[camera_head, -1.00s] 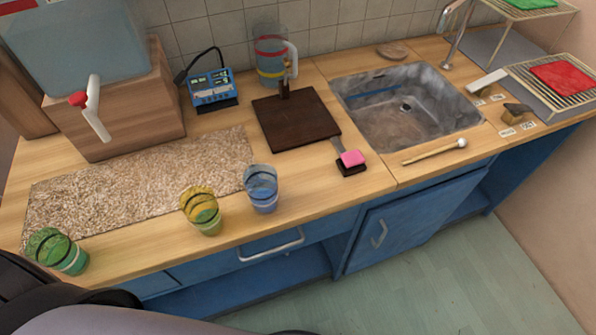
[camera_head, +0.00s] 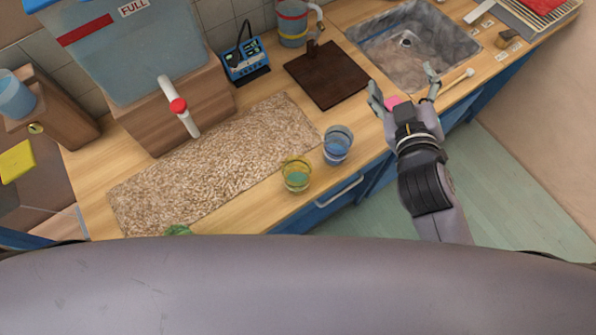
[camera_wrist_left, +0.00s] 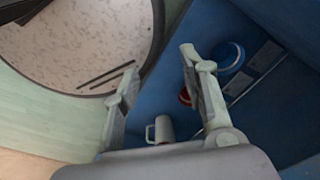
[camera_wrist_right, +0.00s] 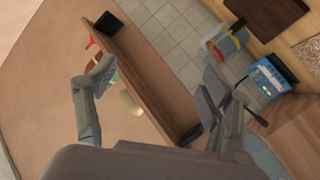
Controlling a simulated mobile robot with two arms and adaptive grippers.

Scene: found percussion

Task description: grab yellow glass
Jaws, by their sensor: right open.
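The yellow glass (camera_head: 297,173) stands upright on the wooden counter at the front edge of the speckled mat. The blue glass (camera_head: 338,144) stands just to its right, and the green glass (camera_head: 178,230) shows only its top behind my own body. My right gripper (camera_head: 404,84) is open and empty, to the right of both glasses, near the pink block. In the right wrist view its fingers (camera_wrist_right: 150,90) are spread with nothing between them. My left gripper is outside the head view; in the left wrist view its fingers (camera_wrist_left: 157,85) are apart and empty.
The speckled mat (camera_head: 200,170) lies behind the glasses. A water tank (camera_head: 140,50) with a red-tipped tap stands on a wooden block. A dark board (camera_head: 327,76), a pink block (camera_head: 393,101) and a sink (camera_head: 405,42) lie to the right.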

